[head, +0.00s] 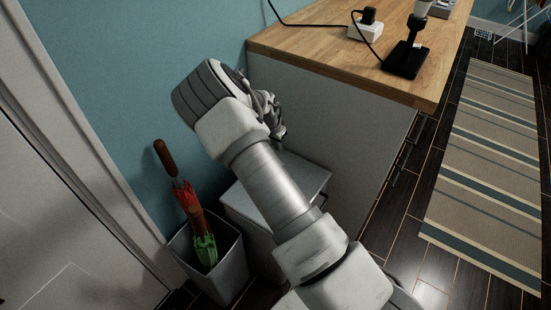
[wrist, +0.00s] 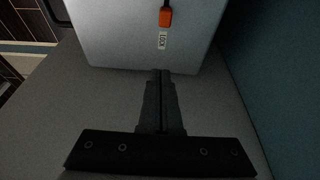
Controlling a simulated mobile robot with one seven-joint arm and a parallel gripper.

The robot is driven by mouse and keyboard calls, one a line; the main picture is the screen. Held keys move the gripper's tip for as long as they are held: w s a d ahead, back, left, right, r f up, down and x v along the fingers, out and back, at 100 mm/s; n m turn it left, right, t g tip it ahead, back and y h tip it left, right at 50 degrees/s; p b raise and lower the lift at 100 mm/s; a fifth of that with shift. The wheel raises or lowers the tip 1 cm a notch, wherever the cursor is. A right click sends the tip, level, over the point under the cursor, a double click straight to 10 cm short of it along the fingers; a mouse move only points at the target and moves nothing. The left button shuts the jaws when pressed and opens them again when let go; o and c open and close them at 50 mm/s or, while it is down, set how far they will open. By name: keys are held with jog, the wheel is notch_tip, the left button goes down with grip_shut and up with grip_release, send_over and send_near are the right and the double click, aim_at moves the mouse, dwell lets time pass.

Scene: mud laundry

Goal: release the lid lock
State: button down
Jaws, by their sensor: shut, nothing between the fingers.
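A grey lidded bin (head: 246,218) stands on the floor, partly hidden behind my arm in the head view. Its pale lid (wrist: 110,38) fills the upper middle of the wrist view. An orange lock tab (wrist: 165,17) sits on the lid at the end of a dark strip or slot. A small white label reading LOCK (wrist: 163,41) is just below the tab in the picture. My gripper (wrist: 161,74) is shut and empty, its tips pointing toward the label and tab. I cannot tell how far above the lid they are. In the head view my gripper (head: 279,132) is above the bin.
A wood-topped counter (head: 290,38) with a grey side panel is right of the bin. A teal wall (head: 130,70) is behind. An open bin (head: 233,277) holding an umbrella (head: 190,205) stands left. A striped rug (head: 490,170) lies on the dark floor at right.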

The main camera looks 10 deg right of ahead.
jog(key=shift+w+f, duration=0.1)
jog(key=shift+w, duration=0.1)
jog(key=b+x, duration=0.3)
jog(key=x, duration=0.7)
jog(key=shift+d, duration=0.1)
jog(key=shift+s+a+f, duration=0.1)
jog(key=shift+s+a, duration=0.05)
jog(key=shift+a, duration=0.15)
jog(key=shift+s+a+b, duration=0.3)
jog(key=shift+s+a, duration=0.8)
jog(key=shift+s, duration=0.15)
